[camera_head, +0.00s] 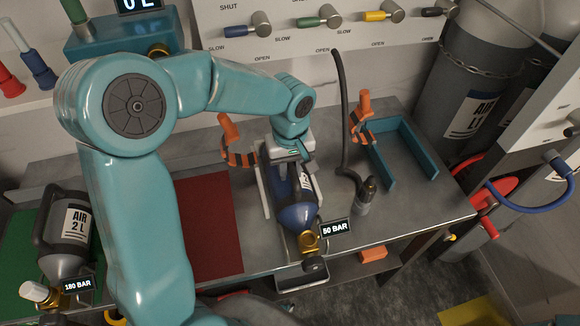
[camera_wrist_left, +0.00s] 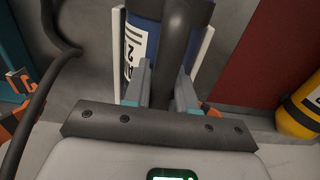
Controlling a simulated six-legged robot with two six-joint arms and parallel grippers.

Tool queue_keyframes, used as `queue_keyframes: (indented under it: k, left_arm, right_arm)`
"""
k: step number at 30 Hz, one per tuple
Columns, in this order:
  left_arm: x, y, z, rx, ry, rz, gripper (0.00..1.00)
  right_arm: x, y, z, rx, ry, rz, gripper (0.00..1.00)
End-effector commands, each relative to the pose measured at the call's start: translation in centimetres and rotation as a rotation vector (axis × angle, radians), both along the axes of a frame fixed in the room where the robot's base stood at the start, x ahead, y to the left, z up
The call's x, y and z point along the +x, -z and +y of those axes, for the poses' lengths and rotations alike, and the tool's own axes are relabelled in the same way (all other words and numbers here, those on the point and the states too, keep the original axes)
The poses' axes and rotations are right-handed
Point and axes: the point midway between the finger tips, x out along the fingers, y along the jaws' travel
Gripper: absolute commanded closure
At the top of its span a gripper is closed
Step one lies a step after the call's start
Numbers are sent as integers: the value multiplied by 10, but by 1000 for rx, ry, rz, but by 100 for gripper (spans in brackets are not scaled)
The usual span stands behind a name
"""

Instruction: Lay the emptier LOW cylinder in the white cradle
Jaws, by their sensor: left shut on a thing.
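A blue cylinder (camera_head: 296,215) tagged 50 BAR lies lengthwise between the rails of the white cradle (camera_head: 264,190), its brass valve towards the bench's front edge. I cannot tell whether its weight rests on the cradle. My left gripper (camera_head: 296,163) is above it. In the left wrist view my left gripper (camera_wrist_left: 160,88) is shut on the dark handle of the blue cylinder (camera_wrist_left: 140,45), between the white rails. A grey AIR 2 L cylinder (camera_head: 68,235) tagged 180 BAR is at the far left. My right gripper is not in view.
Orange strap clamps (camera_head: 237,150) flank the cradle. A red mat (camera_head: 212,235) lies left of it, a green mat (camera_head: 18,240) farther left. A black hose with a fitting (camera_head: 365,195) stands to the right, before a teal tray (camera_head: 424,150). A valve panel (camera_head: 300,45) is behind.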

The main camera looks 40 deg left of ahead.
Motion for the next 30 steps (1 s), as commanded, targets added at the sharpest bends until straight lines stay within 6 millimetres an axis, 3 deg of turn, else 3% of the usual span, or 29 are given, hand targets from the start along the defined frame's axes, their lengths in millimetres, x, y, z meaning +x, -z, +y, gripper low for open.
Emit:
queue_keyframes:
  k: [2,3,5,13,17,20,30]
  left_arm:
    - [1,-2,0,0,0,-6,100]
    - [1,-2,0,0,0,-4,65]
    - [1,-2,0,0,0,-4,45]
    - [-1,2,0,0,1,6,45]
    - [0,-7,0,1,1,2,45]
    - [0,-25,0,-1,0,-2,45]
    - [0,-115,-1,0,1,-6,45]
  right_arm:
    - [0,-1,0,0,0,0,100]
    - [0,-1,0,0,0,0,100]
    - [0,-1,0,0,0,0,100]
    - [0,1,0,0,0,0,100]
    - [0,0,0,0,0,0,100]
    - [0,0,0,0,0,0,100]
    - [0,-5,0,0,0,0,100]
